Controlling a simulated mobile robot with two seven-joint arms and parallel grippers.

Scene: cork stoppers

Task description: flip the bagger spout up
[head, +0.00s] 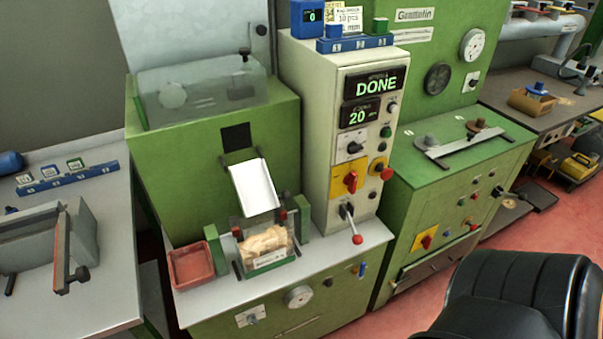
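The bagger spout (254,188) is a white, flat chute on the front of the green bagger machine (195,190). It slopes down and forward, its lower end above a clear bag (265,246) of tan contents with a white label. The bag sits in a holder between green side blocks. The control column (342,130) beside it reads DONE and 20. A lever with a red knob (357,239) sticks out at its foot. Neither of my grippers is in view.
A red tray (191,266) stands left of the bag on the pale ledge. A grey fixture (45,250) is on the left table. A second green machine (460,170) stands at right. A black padded chair (515,300) fills the bottom right, on red floor.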

